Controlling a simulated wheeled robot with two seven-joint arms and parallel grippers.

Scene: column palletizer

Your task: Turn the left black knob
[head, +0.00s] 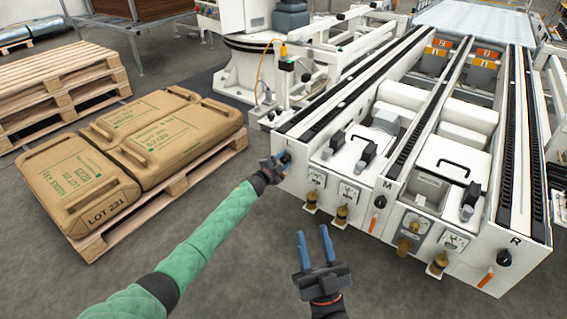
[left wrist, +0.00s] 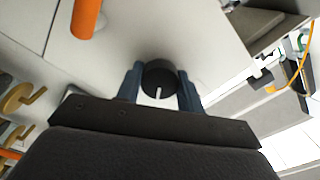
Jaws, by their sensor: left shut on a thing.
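The left black knob (head: 286,157) sits on the white front panel at the machine's left end, near the letter L. My left gripper (head: 275,163) is at it and partly covers it. In the left wrist view the round knob (left wrist: 160,76) lies between the two blue fingers of my left gripper (left wrist: 160,92), which is shut on its sides. A white line on the knob points towards the gripper's palm. My right gripper (head: 315,243) is open and empty, in front of the machine above the grey floor.
Another black knob (head: 504,257) is near the letter R. Gauges, brass valves and orange handles (head: 380,202) line the front panel. A pallet of brown sacks (head: 160,125) stands at left. Stacked empty pallets (head: 75,75) are behind. The floor before the machine is clear.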

